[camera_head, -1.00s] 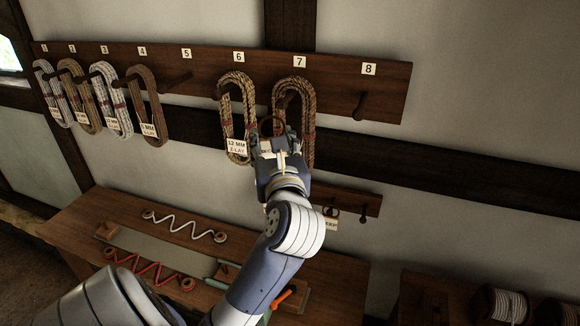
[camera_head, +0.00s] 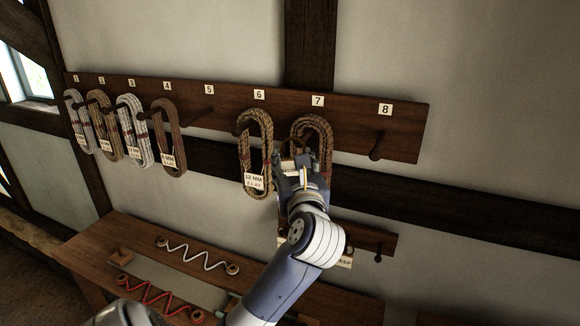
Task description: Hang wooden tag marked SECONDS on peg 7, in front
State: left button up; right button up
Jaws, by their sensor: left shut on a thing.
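Peg 7 is under the number plate 7 (camera_head: 318,100) on the dark peg board; a tan rope coil (camera_head: 326,138) hangs there and hides most of the peg. My left gripper (camera_head: 290,165) is in front of that coil's lower left part, shut on a small pale tag (camera_head: 288,169) with a dark ring above it. The gripper hides most of the tag, and I cannot read its writing. I cannot tell whether the ring touches the peg or the coil. My right gripper is not in view.
A labelled coil (camera_head: 256,150) on peg 6 hangs close to my gripper's left. Peg 8 (camera_head: 377,150) is bare, and so is peg 5 (camera_head: 200,116). Several coils hang on the left. A small lower rack (camera_head: 380,240) and a workbench (camera_head: 95,240) are below.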

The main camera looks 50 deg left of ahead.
pick_arm(q)
jog(key=w+a+f, duration=0.1)
jog(key=w+a, duration=0.1)
jog(key=w, duration=0.3)
jog(key=shift+w+a+f+b, duration=0.15)
jog(key=shift+w+a+b, duration=0.15)
jog(key=shift+w+a, duration=0.1)
dwell(0.3)
dwell(0.5)
jog(key=o, duration=1)
jog(key=shift+c, duration=0.2)
jog(key=v, duration=1.2)
